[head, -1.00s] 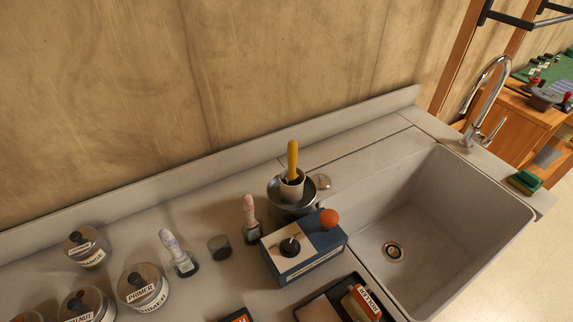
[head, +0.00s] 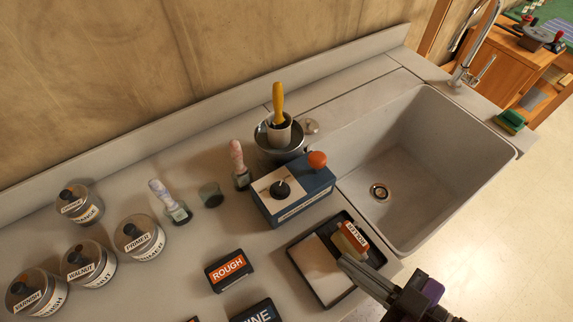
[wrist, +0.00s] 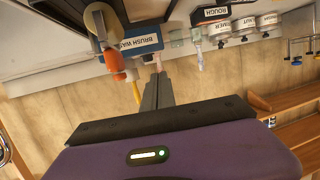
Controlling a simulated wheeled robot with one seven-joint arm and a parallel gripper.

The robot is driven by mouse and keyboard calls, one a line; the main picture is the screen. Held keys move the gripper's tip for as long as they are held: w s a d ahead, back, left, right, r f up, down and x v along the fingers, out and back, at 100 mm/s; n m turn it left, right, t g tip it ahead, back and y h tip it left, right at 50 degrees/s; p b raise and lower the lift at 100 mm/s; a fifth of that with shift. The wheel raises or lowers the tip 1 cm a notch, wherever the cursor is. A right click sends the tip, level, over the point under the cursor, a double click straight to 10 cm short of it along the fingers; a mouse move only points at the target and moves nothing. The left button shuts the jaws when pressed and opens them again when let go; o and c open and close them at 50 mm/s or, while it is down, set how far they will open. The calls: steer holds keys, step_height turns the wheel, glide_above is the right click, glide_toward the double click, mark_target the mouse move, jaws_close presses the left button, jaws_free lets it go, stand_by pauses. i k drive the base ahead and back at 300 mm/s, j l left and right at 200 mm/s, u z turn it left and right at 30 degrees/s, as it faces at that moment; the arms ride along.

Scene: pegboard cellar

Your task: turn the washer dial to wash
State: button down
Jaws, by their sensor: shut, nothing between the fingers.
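The washer (head: 300,202) is a blue box with a pale panel on its top, standing on the counter left of the sink. Its black dial (head: 281,189) sits on that panel with a light pointer line; the setting marks are too small to read. An orange ball knob (head: 317,160) rises at the box's back right. In the wrist view the box (wrist: 142,44) shows a partly hidden label starting "BRUSH WA". My gripper (head: 342,262) is shut and empty, over the roller tray, to the right and front of the washer, apart from the dial. Its fingers also show in the wrist view (wrist: 157,82).
The black-rimmed tray (head: 297,272) holds a roller block (head: 351,238). A metal pot (head: 268,140) with a yellow-handled brush stands behind the washer. The sink (head: 420,160) is empty.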

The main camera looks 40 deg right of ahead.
mark_target(279, 191)
steer(key=k+j, duration=0.1)
steer(key=j, duration=0.3)
steer(key=k+j, duration=0.1)
steer(key=j, duration=0.3)
steer(key=k+j, duration=0.1)
steer(key=j, duration=0.75)
steer(key=k+u, duration=0.05)
steer(key=k, duration=0.05)
